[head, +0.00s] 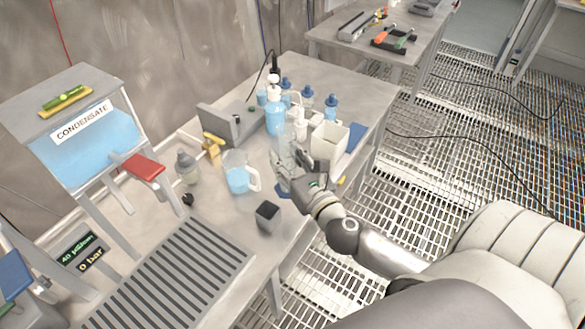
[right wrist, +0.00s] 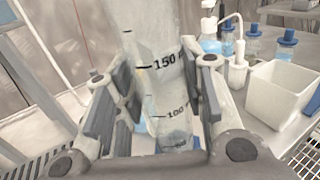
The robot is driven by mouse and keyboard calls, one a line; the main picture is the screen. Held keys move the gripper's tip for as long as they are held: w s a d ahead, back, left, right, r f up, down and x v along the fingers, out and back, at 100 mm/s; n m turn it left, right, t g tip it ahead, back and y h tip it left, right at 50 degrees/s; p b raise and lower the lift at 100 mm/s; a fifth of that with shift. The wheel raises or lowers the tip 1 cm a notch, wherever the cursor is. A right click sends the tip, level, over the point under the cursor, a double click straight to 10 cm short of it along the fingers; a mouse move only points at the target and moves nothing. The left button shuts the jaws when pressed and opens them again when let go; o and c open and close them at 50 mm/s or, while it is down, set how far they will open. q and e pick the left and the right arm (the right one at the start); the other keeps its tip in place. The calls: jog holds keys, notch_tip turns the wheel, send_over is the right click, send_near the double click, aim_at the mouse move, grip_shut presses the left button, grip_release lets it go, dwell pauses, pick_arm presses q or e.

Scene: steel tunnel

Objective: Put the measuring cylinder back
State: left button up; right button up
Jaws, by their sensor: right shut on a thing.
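The measuring cylinder (right wrist: 158,50) is clear, with black marks at 100 and 150, and fills the middle of the right wrist view. My right gripper (right wrist: 155,85) is shut on it, one finger on each side. In the head view my right gripper (head: 291,170) is over the front right part of the workbench (head: 220,213), and the cylinder is mostly lost among the gripper and the clear things behind. A blue patch (head: 284,192) shows just below the gripper; I cannot tell whether it is the cylinder's foot or whether the cylinder touches the bench. My left gripper is not in view.
A jug of blue liquid (head: 238,178) stands left of the gripper and a dark square cup (head: 267,215) in front. A white square container (head: 329,141) and several blue-capped bottles (head: 307,98) stand behind. A slotted grate (head: 165,275) lies at front left.

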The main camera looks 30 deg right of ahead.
jog(key=w+d+f+b, duration=0.3)
jog(key=d+f+b, duration=0.1)
jog(key=f, duration=0.5)
jog(key=shift+w+f, duration=0.15)
jog(key=shift+w, duration=0.25)
jog(key=shift+f, duration=0.15)
jog(key=o, duration=1.1)
